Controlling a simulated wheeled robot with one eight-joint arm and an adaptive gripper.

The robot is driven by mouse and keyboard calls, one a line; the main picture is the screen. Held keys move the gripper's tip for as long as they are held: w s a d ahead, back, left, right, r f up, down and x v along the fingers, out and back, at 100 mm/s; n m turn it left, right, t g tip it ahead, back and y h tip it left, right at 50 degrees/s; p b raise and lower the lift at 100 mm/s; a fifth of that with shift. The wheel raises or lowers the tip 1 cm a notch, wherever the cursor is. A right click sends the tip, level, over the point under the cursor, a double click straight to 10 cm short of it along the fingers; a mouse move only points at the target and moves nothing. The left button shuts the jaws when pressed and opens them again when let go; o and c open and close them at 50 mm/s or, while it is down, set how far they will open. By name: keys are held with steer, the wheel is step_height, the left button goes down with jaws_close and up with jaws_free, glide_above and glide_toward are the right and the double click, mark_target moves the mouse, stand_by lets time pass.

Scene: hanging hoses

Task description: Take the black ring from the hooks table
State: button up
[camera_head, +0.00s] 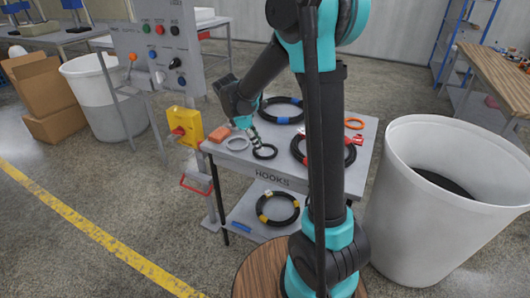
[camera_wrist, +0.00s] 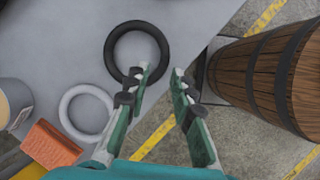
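The hooks table (camera_head: 225,162) is a grey table with HOOKS written on its front edge. A small plain black ring (camera_head: 265,159) lies flat near that edge. In the wrist view, the black ring (camera_wrist: 109,50) lies on the grey tabletop at upper centre. My gripper (camera_head: 256,141) is low over the table beside the ring. The right fingertip is outside the ring, past the table edge.
A grey ring (camera_head: 237,150) and an orange block (camera_head: 219,134) lie left of the black ring. A banded coil (camera_head: 278,223) is on the lower shelf. A white bin (camera_head: 430,240) stands right.

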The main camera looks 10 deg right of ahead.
steer(key=shift+x, duration=2.65)
steer(key=shift+s, duration=0.15)
steer(key=shift+c, duration=0.6)
jaws_close()
